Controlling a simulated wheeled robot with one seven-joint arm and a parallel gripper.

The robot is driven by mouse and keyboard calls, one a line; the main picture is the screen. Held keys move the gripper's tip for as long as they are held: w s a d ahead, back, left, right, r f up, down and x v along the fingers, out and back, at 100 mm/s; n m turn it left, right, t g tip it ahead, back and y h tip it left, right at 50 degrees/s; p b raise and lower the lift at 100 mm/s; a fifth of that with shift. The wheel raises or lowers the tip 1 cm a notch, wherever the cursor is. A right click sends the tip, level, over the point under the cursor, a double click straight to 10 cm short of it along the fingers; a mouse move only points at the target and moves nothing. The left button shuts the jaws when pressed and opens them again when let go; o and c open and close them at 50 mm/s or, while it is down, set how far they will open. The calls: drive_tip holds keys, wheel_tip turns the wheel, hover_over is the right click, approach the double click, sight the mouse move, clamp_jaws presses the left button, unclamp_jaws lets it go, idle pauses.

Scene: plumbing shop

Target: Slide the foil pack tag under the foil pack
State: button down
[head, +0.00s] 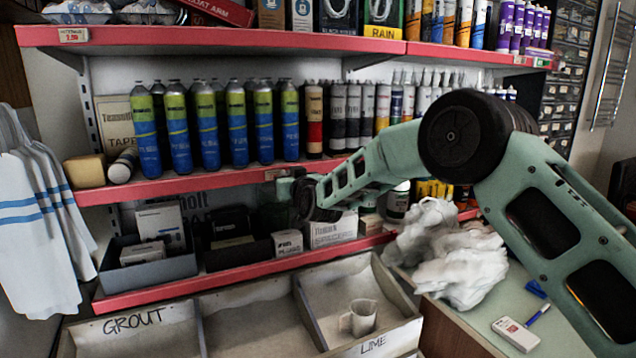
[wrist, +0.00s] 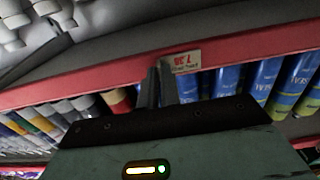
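A small pale price tag (wrist: 187,61) sits on the red shelf edge in the wrist view. It also shows on the middle shelf edge in the head view (head: 276,174). I cannot tell whether this is the foil pack tag. My gripper (wrist: 158,67) points at the shelf edge, its fingers close together with their tips at the tag's side. No tag shows clearly between them. In the head view my gripper (head: 284,186) is just below and right of the tag, partly hidden by its own wrist. I cannot identify a foil pack in either view.
Blue-green spray cans (head: 208,125) and sealant tubes (head: 353,117) crowd the middle shelf (head: 190,182). Boxes stand on the lower shelf (head: 150,298). Below are grey bins (head: 245,320), one with a jug (head: 359,317). White crumpled plastic (head: 445,255) lies on the right counter.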

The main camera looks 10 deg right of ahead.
sight(256, 176)
drive_tip(key=a, duration=0.2)
drive_tip(key=s+a, duration=0.1)
drive_tip(key=a, duration=0.2)
drive_tip(key=s+a, duration=0.1)
drive_tip(key=a, duration=0.1)
drive_tip(key=shift+s+a, duration=0.25)
drive_tip(key=c, duration=1.6)
unclamp_jaws()
drive_tip(key=shift+s+d, duration=0.1)
drive_tip(key=b+v, duration=0.3)
drive_tip(key=v, duration=1.4)
drive_tip(key=shift+b, duration=0.3)
